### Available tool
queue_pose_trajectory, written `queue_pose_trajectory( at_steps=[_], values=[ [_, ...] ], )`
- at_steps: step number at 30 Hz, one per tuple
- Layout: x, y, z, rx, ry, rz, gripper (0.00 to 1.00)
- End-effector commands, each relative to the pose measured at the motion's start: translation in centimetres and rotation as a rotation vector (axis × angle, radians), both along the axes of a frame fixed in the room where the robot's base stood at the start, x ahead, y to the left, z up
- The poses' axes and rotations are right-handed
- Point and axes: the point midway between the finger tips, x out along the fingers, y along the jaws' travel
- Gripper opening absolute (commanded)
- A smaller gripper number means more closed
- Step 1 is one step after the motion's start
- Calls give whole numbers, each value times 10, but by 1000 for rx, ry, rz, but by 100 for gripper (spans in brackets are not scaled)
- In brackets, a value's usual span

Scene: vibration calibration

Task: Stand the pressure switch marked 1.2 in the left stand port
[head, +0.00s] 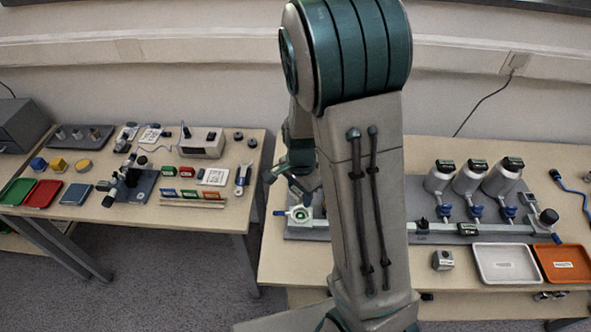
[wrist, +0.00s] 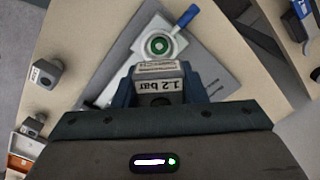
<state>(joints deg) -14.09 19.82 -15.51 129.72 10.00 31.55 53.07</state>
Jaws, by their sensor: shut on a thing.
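My gripper (wrist: 160,92) is shut on a grey block-shaped pressure switch (wrist: 158,72), whose label reads 1.2 bar in the wrist view. The left stand port, a round fitting with a green ring (wrist: 158,45), shows just beyond the held switch, with a blue lever beside it. I cannot tell the height of the switch above the port. In the head view the port (head: 300,214) is at the left end of the grey stand plate. My arm hides most of the gripper and the held switch there.
Another grey switch (head: 443,260) stands in front of the plate, near a white tray (head: 505,263) and an orange tray (head: 565,263). Several grey canisters (head: 470,178) with gauges stand at the back right. A second table on the left holds small parts and instruments.

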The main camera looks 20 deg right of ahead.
Motion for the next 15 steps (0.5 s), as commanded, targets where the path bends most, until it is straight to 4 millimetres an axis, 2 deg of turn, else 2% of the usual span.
queue_pose_trajectory(
  at_steps=[8,15],
  values=[
    [-1,-3,-7,0,0,-21,10],
    [-1,-3,-22,0,0,-19,10]
  ],
)
